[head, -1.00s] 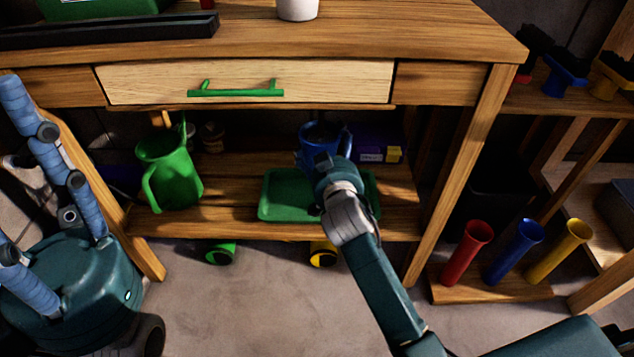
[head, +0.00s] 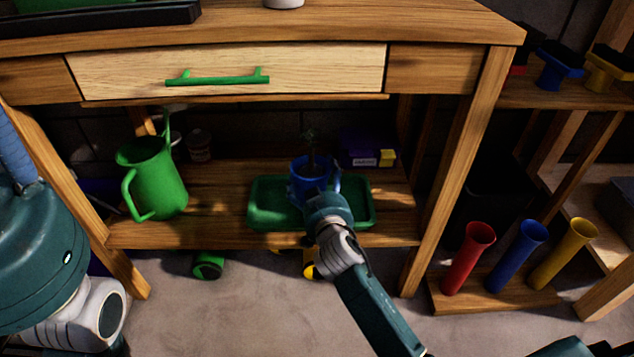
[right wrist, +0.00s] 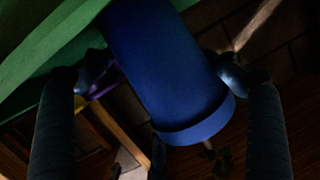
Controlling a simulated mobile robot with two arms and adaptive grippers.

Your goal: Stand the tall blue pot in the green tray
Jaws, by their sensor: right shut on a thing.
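The blue pot (head: 304,174), with a small dark plant in it, is over the inside of the green tray (head: 262,214) on the lower shelf in the head view. It looks roughly upright. My right gripper (head: 316,193) reaches in from the front and is shut on the pot. In the right wrist view the pot (right wrist: 172,75) lies between the two fingers (right wrist: 165,75), and green tray (right wrist: 45,45) shows beside its base. Whether the base touches the tray floor is hidden. My left gripper is not in view.
A green watering can (head: 153,180) stands left of the tray. A purple box (head: 368,150) is behind it at the right. The bench drawer (head: 230,72) hangs above. Red, blue and yellow tubes (head: 517,255) stand on the right.

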